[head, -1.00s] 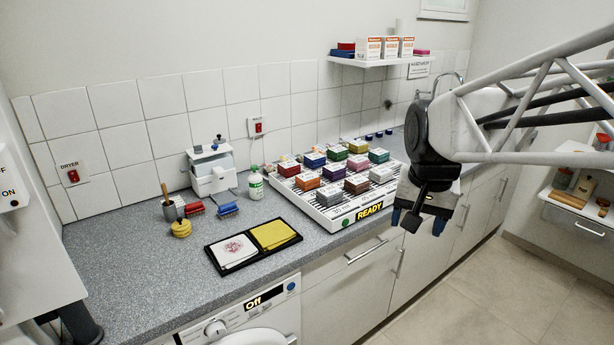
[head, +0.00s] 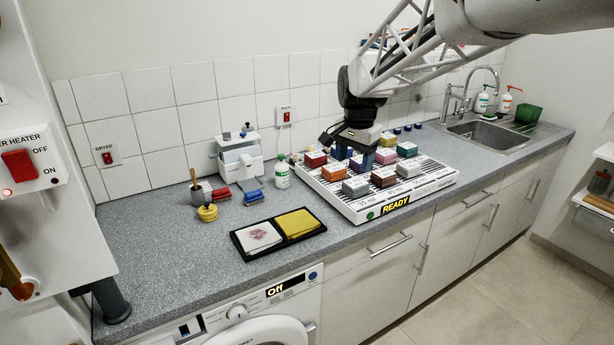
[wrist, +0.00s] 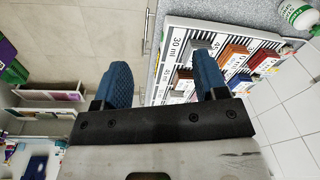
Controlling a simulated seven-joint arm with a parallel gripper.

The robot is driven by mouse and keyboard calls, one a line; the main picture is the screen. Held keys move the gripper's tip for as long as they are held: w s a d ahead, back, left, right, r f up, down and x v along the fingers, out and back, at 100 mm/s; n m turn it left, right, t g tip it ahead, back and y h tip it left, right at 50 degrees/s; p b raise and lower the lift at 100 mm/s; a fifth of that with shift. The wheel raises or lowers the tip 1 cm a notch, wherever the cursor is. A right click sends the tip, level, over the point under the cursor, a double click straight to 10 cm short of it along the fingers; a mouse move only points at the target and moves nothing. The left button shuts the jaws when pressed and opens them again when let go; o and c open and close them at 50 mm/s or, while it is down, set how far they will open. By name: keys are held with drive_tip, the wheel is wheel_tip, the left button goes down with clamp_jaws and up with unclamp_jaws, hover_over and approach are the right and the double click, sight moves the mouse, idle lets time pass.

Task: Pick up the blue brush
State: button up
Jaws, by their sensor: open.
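The blue brush (head: 253,197) lies on the grey worktop in the head view, in front of the white machine and just right of a red brush (head: 222,194). My gripper (head: 360,160) is over the white tray of coloured blocks, well to the right of the blue brush. In the wrist view my gripper (wrist: 162,75) shows two blue fingers spread wide with nothing between them. The blue brush does not show in the wrist view.
A white-and-green bottle (head: 282,175) stands between the blue brush and the block tray (head: 365,212). A black tray (head: 238,243) with two cloths lies in front. Bare worktop lies at left.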

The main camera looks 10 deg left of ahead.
drive_tip(key=w+a+f+m, duration=0.1)
drive_tip(key=w+a+f, duration=0.35)
drive_tip(key=a, duration=0.45)
drive_tip(key=w+a+f+m, duration=0.1)
drive_tip(key=w+a+f, duration=0.2)
drive_tip(key=w+a, duration=0.4)
drive_tip(key=m+g, duration=0.1)
drive_tip(key=m, duration=0.1)
hover_over(253, 192)
drive_tip(key=f, duration=0.9)
drive_tip(key=shift+d+f, duration=0.2)
drive_tip(key=shift+f, duration=0.1)
drive_tip(key=shift+f, duration=1.35)
drive_tip(key=shift+f, duration=0.15)
drive_tip(key=shift+a+f, duration=0.15)
drive_tip(key=shift+f, duration=2.3)
